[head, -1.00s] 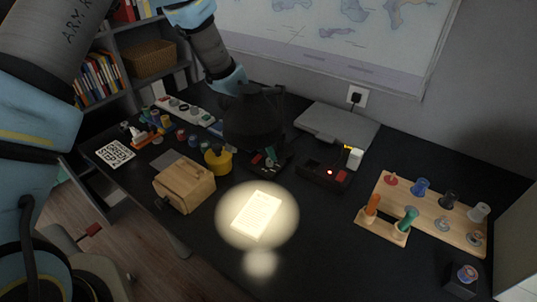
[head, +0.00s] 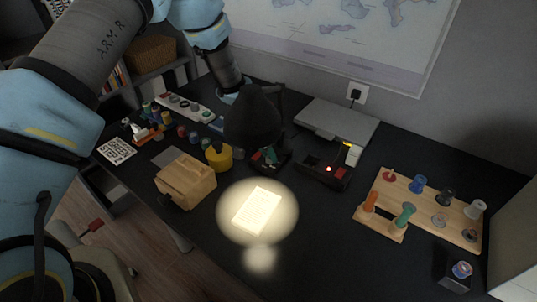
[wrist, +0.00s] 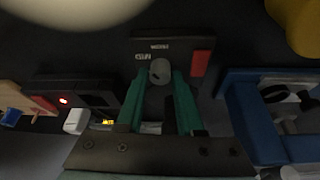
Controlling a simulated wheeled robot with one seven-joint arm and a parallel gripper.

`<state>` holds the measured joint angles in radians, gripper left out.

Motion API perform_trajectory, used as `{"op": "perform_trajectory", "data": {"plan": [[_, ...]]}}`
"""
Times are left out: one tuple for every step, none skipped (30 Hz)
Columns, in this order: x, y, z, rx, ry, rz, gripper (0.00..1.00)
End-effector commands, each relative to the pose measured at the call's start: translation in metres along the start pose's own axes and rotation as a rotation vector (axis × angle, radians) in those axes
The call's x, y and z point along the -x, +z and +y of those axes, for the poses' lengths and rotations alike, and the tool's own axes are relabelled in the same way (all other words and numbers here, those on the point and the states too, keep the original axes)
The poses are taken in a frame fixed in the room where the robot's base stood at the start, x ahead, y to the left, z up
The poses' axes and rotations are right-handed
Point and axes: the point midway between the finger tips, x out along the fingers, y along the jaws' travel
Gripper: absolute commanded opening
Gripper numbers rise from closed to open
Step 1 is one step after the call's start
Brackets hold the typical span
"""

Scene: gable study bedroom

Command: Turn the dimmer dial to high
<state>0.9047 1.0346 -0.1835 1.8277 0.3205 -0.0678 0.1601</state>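The dimmer dial (wrist: 160,70) is a small round grey knob on a black box (wrist: 185,44) with a red block (wrist: 201,64) and small white lettering, too blurred to read. In the head view this box (head: 268,168) is partly hidden behind the black lamp head. My gripper (wrist: 159,77) has green fingers. They are spread apart, one on each side of the dial, with the dial showing between their tips. Slight gaps seem to show, but contact cannot be told. In the head view the lamp head hides most of my gripper.
The black lamp head (head: 252,116) hangs close to my wrist. A second black box (head: 324,176) with a red light stands to the right. A yellow pot (head: 219,156), wooden box (head: 186,182) and peg board (head: 450,216) are nearby. A lit paper (head: 257,211) lies in front.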

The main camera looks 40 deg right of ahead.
Motion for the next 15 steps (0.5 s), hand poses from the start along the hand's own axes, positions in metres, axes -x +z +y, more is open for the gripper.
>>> {"op": "perform_trajectory", "data": {"plan": [[0.0001, 0.0, 0.0, 0.0, 0.0, 0.0, 0.29], [0.0001, 0.0, 0.0, 0.0, 0.0, 0.0, 0.26], [0.0001, 0.0, 0.0, 0.0, 0.0, 0.0, 0.21], [0.0002, 0.0, 0.0, 0.0, 0.0, 0.0, 0.18], [0.0002, 0.0001, 0.0, 0.0, 0.0, 0.0, 0.15], [0.0002, 0.0, 0.0, 0.0, 0.0, 0.0, 0.1], [0.0002, 0.0, 0.0, 0.0, 0.0, 0.0, 0.07], [0.0002, 0.0, 0.0, 0.0, 0.0, 0.0, 0.03], [0.0002, 0.0, 0.0, 0.0, 0.0, 0.0, 0.0], [0.0002, 0.0001, 0.0, 0.0, 0.0, 0.0, 0.0], [0.0002, 0.0, 0.0, 0.0, 0.0, 0.0, 0.0], [0.0002, 0.0, 0.0, 0.0, 0.0, 0.0, 0.0], [0.0002, 0.0, 0.0, 0.0, 0.0, 0.0, 0.0], [0.0002, 0.0, 0.0, 0.0, 0.0, 0.0, 0.0], [0.0003, 0.0, 0.0, 0.0, 0.0, 0.0, 0.0]]}}
